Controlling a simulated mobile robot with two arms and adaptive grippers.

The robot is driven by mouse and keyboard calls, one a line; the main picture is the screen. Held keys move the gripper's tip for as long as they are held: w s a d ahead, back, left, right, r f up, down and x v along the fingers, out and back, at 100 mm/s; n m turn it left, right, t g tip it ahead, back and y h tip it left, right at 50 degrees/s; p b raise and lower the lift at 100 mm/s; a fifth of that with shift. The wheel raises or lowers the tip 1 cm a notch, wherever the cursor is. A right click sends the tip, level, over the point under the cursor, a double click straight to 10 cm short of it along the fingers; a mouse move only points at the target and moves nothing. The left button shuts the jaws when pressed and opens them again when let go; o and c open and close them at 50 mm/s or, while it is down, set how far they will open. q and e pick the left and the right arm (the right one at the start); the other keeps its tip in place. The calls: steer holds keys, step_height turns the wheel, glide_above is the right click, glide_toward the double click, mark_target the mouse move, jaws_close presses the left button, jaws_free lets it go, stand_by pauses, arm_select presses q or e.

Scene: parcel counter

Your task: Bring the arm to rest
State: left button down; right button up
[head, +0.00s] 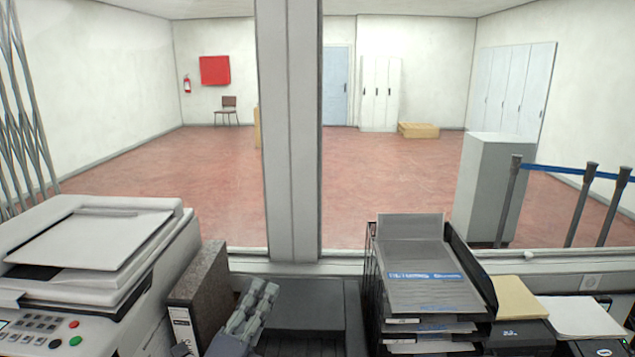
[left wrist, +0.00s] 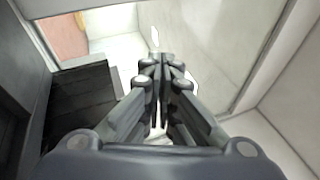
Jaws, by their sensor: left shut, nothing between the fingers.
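My left gripper (head: 262,296) shows low in the head view, pointing up, just right of the dark box file and in front of the window ledge. In the left wrist view the left gripper (left wrist: 162,66) has its fingers together, with nothing held between them. My right gripper is in neither view.
A printer (head: 90,250) stands at the left, beside a dark box file (head: 198,290). A black rack of papers (head: 425,280) stands right of centre, with a tan envelope (head: 518,298) beside it. A window post (head: 290,130) rises behind the counter. Beyond lies an open red floor.

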arm_select(q)
steer(key=s+a+f+n+g+y, duration=0.4)
steer(key=s+a+f+n+y, duration=0.15)
steer(key=f+n, duration=0.35)
steer(key=s+a+f+n+g+y, duration=0.4)
steer(key=a+f+n, duration=0.35)
steer(key=f, duration=0.25)
steer(key=s+d+f+n+g+h, duration=0.1)
steer(key=s+f+n+g, duration=0.3)
steer(key=s, duration=0.6)
steer(key=s+d+f+n+g+h, duration=0.1)
steer(key=s+f+n+g+h, duration=0.1)
steer(key=s+f+g, duration=0.65)
steer(key=s+f+t+b, duration=0.1)
steer(key=s+f, duration=0.1)
steer(key=f, duration=1.1)
steer(key=s+f+t, duration=0.1)
steer(key=s+f, duration=0.1)
steer(key=f, duration=1)
steer(key=s+a+f+g+b, duration=0.1)
steer(key=s+a+f, duration=0.1)
steer(key=s+f, duration=1.5)
steer(key=shift+s+a+f+m, duration=0.2)
steer(key=shift+f+m, duration=0.25)
steer(key=shift+f, duration=0.05)
